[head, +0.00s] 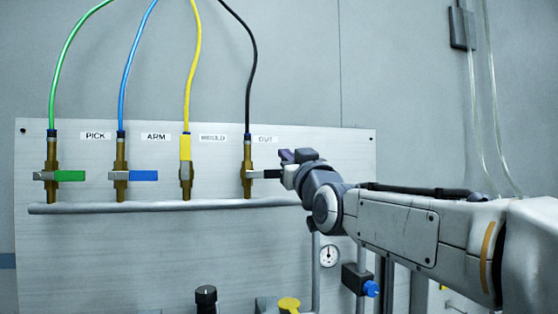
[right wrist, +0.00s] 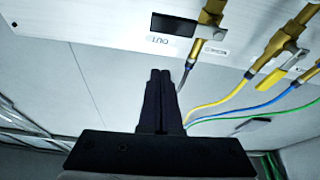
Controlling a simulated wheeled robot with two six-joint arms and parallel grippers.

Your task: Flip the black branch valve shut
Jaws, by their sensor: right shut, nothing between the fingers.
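The black branch valve has a brass body (head: 247,170) under the black hose, by the OUT label. Its black lever (head: 271,174) lies level, pointing right, crosswise to the pipe; its outer end is partly hidden by my gripper. In the right wrist view the black lever (right wrist: 172,24) shows near the top edge. My right gripper (head: 285,156) is at the lever's outer end in the head view, its fingertips slightly above lever height. In the right wrist view its fingers (right wrist: 160,73) are together and empty, and a gap shows in the picture between them and the lever. My left gripper is out of view.
The green lever (head: 69,175) and blue lever (head: 144,175) also lie level; the yellow lever (head: 185,147) stands upright. A grey manifold pipe (head: 150,207) runs below the valves. A gauge (head: 328,255) and a blue-knobbed fitting (head: 371,288) sit below my right arm.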

